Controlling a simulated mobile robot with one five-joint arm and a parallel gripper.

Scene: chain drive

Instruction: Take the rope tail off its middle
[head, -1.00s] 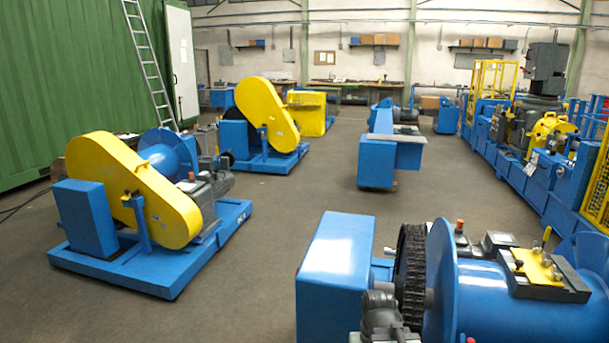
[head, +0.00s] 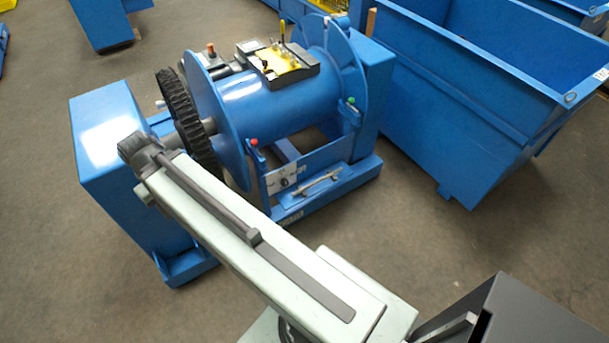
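A blue winch drum (head: 290,100) with round end flanges stands ahead in the head view. No rope is clearly visible on its bare, shiny barrel. A short pale bar or cord (head: 320,184) with darker ends lies along the drum's front frame; I cannot tell which it is. A dark block with a yellow plate (head: 287,62) and several upright pins sits across the top of the drum. My pale green arm reaches from the lower right toward the drum's left side, ending in a dark joint. My gripper's fingers do not show.
A black toothed chain wheel (head: 186,125) is beside the left flange, near my arm. A blue housing (head: 112,140) stands left of it. A large open blue bin (head: 470,110) fills the right side. Bare floor (head: 440,240) lies between the winch, the bin and my body.

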